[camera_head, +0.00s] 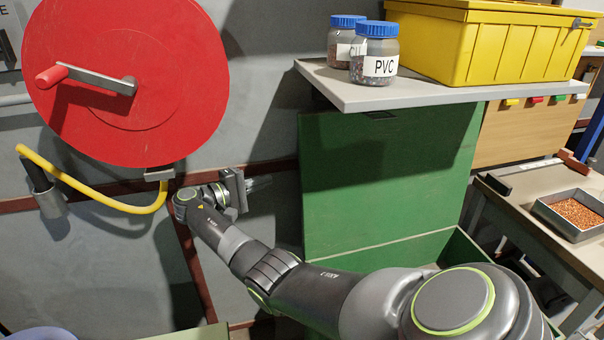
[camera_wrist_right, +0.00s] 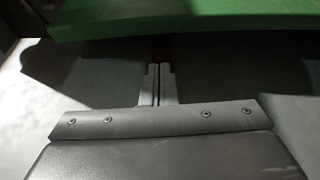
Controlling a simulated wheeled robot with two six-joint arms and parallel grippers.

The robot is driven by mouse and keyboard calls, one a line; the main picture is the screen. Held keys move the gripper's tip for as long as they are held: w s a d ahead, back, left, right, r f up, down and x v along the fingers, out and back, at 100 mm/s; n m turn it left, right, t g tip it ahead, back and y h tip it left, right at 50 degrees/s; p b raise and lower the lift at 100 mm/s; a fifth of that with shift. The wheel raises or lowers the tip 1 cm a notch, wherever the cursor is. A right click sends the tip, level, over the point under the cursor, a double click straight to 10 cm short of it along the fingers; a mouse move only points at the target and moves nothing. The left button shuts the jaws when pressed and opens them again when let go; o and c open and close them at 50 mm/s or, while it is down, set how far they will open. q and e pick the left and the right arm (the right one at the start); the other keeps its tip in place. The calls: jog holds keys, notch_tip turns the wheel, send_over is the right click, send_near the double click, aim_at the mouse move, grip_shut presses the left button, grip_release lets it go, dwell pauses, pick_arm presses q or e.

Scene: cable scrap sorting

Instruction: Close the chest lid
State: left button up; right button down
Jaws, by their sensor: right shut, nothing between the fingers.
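The green chest's lid (camera_head: 385,170) stands open, raised upright beneath the grey shelf. The chest body's green rim (camera_head: 465,245) shows low behind my right arm, which hides much of the chest. My right gripper (camera_head: 262,183) is to the left of the lid, apart from it, with its fingers pointing right toward the lid's left edge. In the right wrist view the fingers (camera_wrist_right: 156,75) are together and empty. A green panel edge (camera_wrist_right: 190,22), likely the lid, runs across the top of that view. My left gripper is not in view.
A grey shelf (camera_head: 430,95) above the lid carries blue-capped jars (camera_head: 375,55) and a yellow crate (camera_head: 490,45). A red crank wheel (camera_head: 130,90) and yellow hose (camera_head: 95,200) are at left. A tray of copper granules (camera_head: 540,208) sits on the right bench.

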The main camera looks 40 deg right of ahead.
jog(key=shift+m+g, duration=0.3)
jog(key=d, duration=0.3)
jog(key=s+d, duration=0.1)
jog(key=d, duration=0.2)
jog(key=d+r+p, duration=0.1)
jog(key=d, duration=0.2)
jog(key=shift+s+d, duration=0.3)
jog(key=shift+s+d+f, duration=0.1)
